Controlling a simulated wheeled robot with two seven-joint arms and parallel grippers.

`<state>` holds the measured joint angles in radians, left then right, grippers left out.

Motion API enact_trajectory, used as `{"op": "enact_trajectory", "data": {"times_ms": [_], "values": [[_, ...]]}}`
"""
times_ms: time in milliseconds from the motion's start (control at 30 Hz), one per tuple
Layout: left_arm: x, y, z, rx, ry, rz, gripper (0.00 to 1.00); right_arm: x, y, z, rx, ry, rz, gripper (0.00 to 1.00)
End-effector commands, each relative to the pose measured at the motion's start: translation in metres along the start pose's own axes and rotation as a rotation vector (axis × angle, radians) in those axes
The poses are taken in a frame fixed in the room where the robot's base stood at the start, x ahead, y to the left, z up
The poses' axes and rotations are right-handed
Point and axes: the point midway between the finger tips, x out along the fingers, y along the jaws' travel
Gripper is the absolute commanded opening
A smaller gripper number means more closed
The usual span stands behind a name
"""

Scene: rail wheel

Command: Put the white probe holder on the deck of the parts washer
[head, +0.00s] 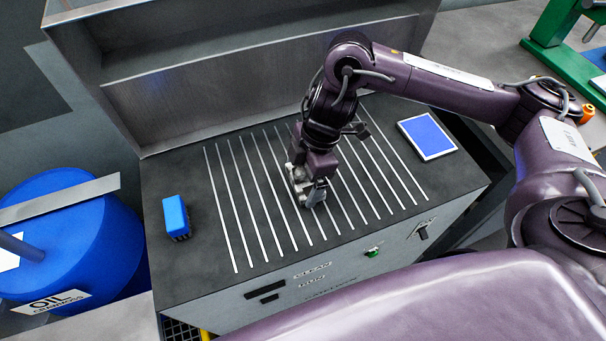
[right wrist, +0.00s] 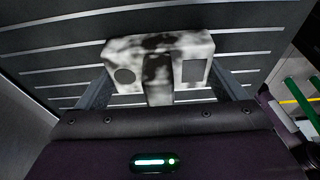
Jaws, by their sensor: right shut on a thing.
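The white probe holder (right wrist: 197,50) is a blocky piece with dark smudges, a round recess on one side and a square one on the other. My right gripper (right wrist: 160,88) is shut on it, with a finger on each side. In the head view the gripper (head: 309,188) points down over the middle of the parts washer's dark deck (head: 185,268), and part of the holder (head: 296,184) shows beside the fingers. The holder is over or on the deck's white strips; I cannot tell if it touches them. My left gripper is out of view.
A blue brush-like block (head: 176,217) is on the deck's left, and a blue-and-white flat panel (head: 428,137) is at its right. A metal back wall (head: 250,75) rises behind. A blue oil drum (head: 70,235) stands left.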

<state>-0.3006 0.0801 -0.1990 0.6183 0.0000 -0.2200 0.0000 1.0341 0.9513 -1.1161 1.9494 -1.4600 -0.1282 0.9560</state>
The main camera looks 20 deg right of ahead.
Motion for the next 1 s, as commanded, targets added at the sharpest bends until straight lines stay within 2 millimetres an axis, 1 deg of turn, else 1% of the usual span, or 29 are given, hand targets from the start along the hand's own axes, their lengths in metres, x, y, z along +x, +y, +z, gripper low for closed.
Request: {"op": "enact_trajectory", "data": {"times_ms": [200,233,300,533,667,767,1000], "values": [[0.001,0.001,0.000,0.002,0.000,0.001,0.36,0.003,0.000,0.001,0.000,0.001,0.000,0.59],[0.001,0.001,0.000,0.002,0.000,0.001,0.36,0.003,0.000,0.001,0.000,0.000,-0.001,0.93],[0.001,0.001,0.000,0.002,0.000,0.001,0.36,0.002,0.000,0.001,0.000,0.000,-0.001,1.00],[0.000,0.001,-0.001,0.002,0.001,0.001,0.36,0.001,0.000,0.000,0.000,0.000,0.000,1.00],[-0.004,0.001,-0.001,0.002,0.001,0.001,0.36,-0.010,0.001,-0.001,-0.002,0.000,0.002,1.00],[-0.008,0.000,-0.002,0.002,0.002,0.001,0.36,-0.027,0.001,-0.001,-0.001,-0.001,0.005,1.00],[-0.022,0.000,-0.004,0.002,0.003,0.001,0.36,-0.076,0.001,-0.001,0.000,-0.001,0.006,1.00]]}}
